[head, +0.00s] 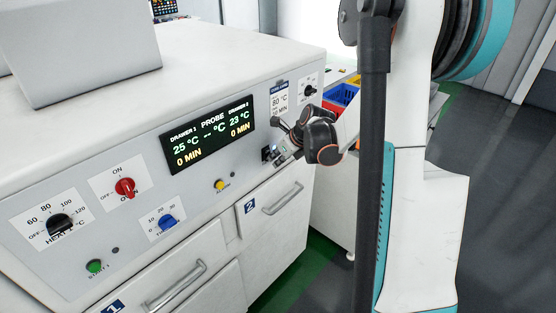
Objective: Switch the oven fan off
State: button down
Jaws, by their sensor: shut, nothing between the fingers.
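The white oven (140,100) fills the left and middle, with its control panel facing me. I cannot read which control is labelled as the fan. A small dark switch (267,153) sits on the right part of the panel, its setting unclear. A black knob (309,90) with an OFF mark is farther up at the right. A red ON/OFF knob (125,187) is at the left. My gripper (279,124) is shut and empty at the panel's right part, close above the small dark switch. I cannot tell whether it touches anything.
The display (207,138) reads 25 °C and 23 °C. A black heat knob (60,224), blue timer knob (167,222), green button (95,266) and yellow button (219,185) are nearby. Drawer handles (287,198) stick out below. Blue bin (334,110) stands behind my arm.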

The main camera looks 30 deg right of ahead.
jog(key=shift+w+f+t+b, duration=0.3)
jog(key=shift+t+b, duration=0.2)
jog(key=shift+b, duration=0.25)
jog(key=shift+r, duration=0.25)
jog(key=shift+a+r+p, duration=0.1)
jog(key=shift+r+p, duration=0.35)
jog(key=shift+r, duration=0.2)
